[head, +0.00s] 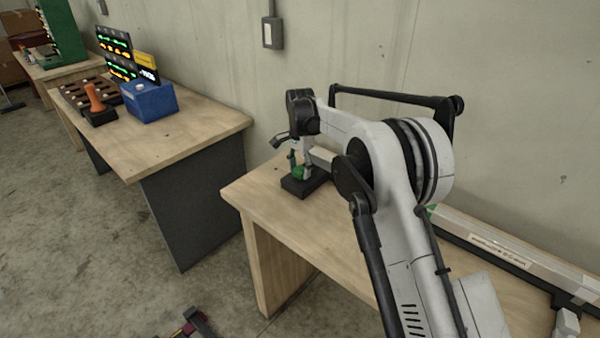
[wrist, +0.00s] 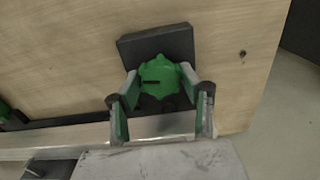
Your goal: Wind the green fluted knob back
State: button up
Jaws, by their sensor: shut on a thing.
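The green fluted knob (wrist: 160,78) sits on a dark square base (wrist: 140,46) on the wooden table. A dark mark runs across the left part of its top. My gripper (wrist: 161,85) is shut on the knob, with one finger on each side of it in the wrist view. In the head view the knob (head: 300,173) shows small below my gripper (head: 299,165), partly hidden by the fingers. Its dark base (head: 303,187) stands near the left end of the near table.
The near table (head: 262,192) has a long light rail-like piece (head: 500,250) along its back right. A second table (head: 190,135) at left holds a blue box (head: 150,102) and an orange handle (head: 94,97). The wall (head: 340,50) is close behind. Bare floor lies between the tables.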

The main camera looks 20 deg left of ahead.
aim_at(300, 169)
jog(key=n+b, duration=0.2)
jog(key=n, duration=0.2)
jog(key=shift+n, duration=0.4)
jog(key=n+b, duration=0.1)
jog(key=n, duration=0.4)
jog(key=shift+b, duration=0.35)
jog(key=n+b, duration=0.1)
jog(key=n, duration=0.4)
jog(key=shift+n, duration=0.4)
jog(key=n, duration=0.4)
jog(key=shift+n, duration=0.3)
jog(key=o, duration=1.1)
jog(key=shift+o, duration=0.2)
jog(key=shift+r, duration=0.15)
notch_tip(300, 169, up, 12)
